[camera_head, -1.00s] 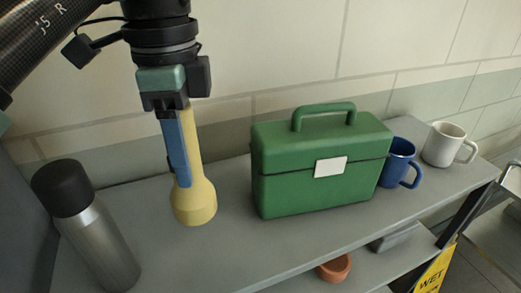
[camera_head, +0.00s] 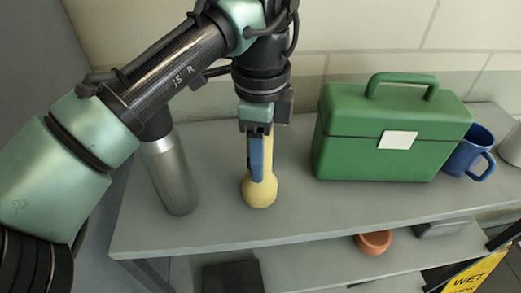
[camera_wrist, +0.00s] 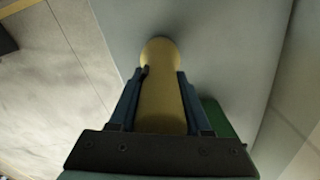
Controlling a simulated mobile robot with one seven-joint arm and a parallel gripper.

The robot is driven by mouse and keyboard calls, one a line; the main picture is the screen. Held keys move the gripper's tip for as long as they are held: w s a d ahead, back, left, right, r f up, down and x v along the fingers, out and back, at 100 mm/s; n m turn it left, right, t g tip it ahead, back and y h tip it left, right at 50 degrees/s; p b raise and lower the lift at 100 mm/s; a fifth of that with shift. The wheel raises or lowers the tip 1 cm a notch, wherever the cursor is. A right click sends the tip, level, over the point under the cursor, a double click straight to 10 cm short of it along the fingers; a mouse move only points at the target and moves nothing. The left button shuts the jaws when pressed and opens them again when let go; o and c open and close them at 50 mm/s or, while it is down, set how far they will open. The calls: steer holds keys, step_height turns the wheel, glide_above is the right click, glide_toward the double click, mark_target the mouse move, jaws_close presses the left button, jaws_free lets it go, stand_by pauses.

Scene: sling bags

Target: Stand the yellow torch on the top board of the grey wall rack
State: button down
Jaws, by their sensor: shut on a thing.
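The yellow torch (camera_head: 260,190) is upright, wide end down, over the top board (camera_head: 190,235) of the grey wall rack. It is between the steel flask and the green box. My gripper (camera_head: 259,176) is shut on its upper part from above, with a blue finger along its side. In the wrist view the torch (camera_wrist: 160,100) runs between both blue fingers (camera_wrist: 158,90), its wide end away from me. I cannot tell whether its base touches the board.
A steel flask (camera_head: 172,178) with a black cap stands left, partly behind my arm. A green box (camera_head: 395,140) with a handle stands right, then a blue mug (camera_head: 468,155) and a pale mug (camera_head: 511,147). A terracotta pot (camera_head: 374,242) is on the lower board. Bare board lies in front.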

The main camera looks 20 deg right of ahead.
steer(key=shift+c, duration=1.8)
jaws_free()
step_height(320, 180, up, 12)
steer(key=shift+f+b, duration=0.15)
steer(key=shift+b, duration=0.2)
steer(key=shift+r, duration=0.2)
steer(key=shift+d, duration=0.15)
